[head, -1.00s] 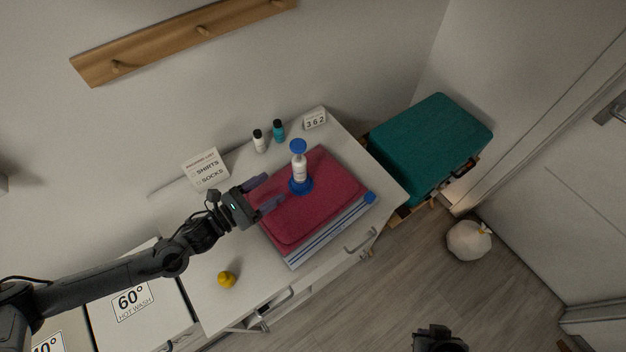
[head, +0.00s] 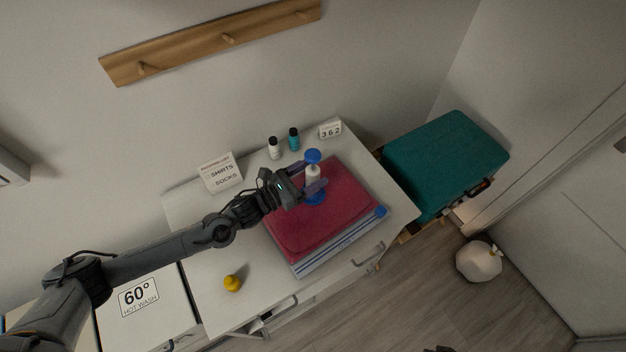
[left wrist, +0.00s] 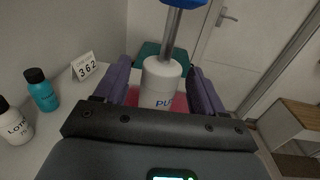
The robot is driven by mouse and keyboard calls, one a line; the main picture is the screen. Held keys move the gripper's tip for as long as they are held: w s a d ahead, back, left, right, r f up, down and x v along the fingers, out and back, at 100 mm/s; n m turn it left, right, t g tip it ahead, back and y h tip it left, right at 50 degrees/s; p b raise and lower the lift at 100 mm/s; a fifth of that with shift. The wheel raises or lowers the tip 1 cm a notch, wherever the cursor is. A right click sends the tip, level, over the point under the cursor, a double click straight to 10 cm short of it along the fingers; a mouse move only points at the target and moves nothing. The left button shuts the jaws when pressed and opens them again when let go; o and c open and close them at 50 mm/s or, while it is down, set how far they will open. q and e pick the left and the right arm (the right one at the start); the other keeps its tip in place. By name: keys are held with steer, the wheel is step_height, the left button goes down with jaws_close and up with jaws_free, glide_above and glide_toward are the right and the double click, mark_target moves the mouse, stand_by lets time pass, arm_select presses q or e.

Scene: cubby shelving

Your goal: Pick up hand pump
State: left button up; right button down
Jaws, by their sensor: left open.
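The hand pump (head: 313,172) is a white cylinder with a blue top handle and a blue base. It stands upright on a red folded cloth or case (head: 336,205) on the white counter. My left gripper (head: 310,180) is open around the pump's body, with one finger on each side. In the left wrist view the pump's white body (left wrist: 162,82) sits between the purple fingers, with a visible gap on both sides; its metal rod and blue handle rise above. Its base is hidden there. My right gripper cannot be made out; only a dark bit shows at the bottom edge of the head view.
A white bottle (head: 274,148), a teal bottle (head: 293,139) and a "362" sign (head: 330,131) stand behind the pump. A shirts and socks sign (head: 221,174) is to the left. A yellow duck (head: 232,284) sits at the front. A teal case (head: 445,160) is at the right.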

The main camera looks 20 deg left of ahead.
arm_select(q)
steer(key=shift+w+d, duration=0.25)
steer(key=shift+w, duration=0.15)
steer(key=c, duration=1.1)
steer(key=shift+c, duration=0.2)
steer(key=shift+r, duration=0.1)
